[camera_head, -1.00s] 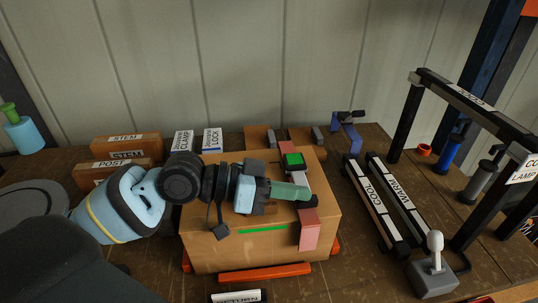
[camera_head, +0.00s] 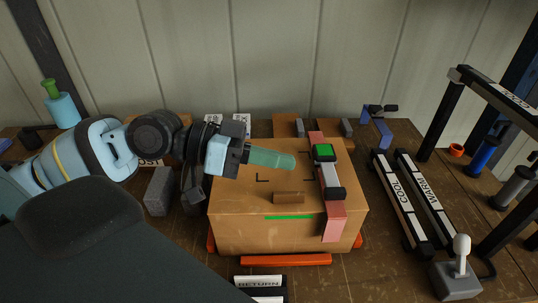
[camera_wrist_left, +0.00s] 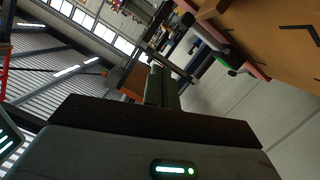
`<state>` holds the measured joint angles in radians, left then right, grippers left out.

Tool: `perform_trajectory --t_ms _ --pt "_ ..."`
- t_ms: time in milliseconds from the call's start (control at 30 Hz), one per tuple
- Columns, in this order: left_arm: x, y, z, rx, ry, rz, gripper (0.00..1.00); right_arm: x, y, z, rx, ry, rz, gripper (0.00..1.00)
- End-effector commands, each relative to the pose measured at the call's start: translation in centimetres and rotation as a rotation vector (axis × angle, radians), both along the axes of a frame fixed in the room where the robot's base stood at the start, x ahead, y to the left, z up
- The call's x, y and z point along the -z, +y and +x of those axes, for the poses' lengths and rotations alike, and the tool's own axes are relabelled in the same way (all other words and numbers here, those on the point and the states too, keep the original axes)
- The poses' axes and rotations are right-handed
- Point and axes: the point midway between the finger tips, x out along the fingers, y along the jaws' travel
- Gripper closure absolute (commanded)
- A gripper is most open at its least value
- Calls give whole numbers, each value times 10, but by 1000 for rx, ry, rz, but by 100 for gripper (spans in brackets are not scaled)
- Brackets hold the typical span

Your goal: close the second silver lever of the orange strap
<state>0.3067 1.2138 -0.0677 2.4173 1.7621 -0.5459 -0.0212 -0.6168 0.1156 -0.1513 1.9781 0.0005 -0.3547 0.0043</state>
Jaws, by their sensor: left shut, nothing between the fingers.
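A pinkish-red strap (camera_head: 334,222) runs over the right part of a cardboard box (camera_head: 240,230) in the head view. On it is a buckle with a silver lever (camera_head: 329,174), a green patch (camera_head: 323,151) at its far end and a black near end. The lever looks flat along the strap. My left gripper (camera_head: 288,160) is shut and empty, just left of the buckle and apart from it in the picture. In the left wrist view its fingers (camera_wrist_left: 161,86) show together, with the strap (camera_wrist_left: 245,58) at upper right. No second lever can be made out. My right gripper is out of view.
Orange bars (camera_head: 285,260) lie around the box's base. The COOL and WARM bars (camera_head: 402,200) and a grey joystick (camera_head: 459,270) stand to the right. A grey block (camera_head: 158,190) is left of the box. A RETURN label (camera_head: 260,283) lies in front.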

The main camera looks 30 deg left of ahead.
Motion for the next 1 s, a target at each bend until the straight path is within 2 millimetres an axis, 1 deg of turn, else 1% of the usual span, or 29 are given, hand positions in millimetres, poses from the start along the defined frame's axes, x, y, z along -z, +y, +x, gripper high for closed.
perform_trajectory --t_ms 100,333,1000 --pt "-2 6 -4 -1 1 2 100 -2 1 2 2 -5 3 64" --pt "-4 11 -8 0 -2 3 100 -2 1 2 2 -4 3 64" --pt "-5 12 -9 1 -3 3 100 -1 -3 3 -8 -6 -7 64"
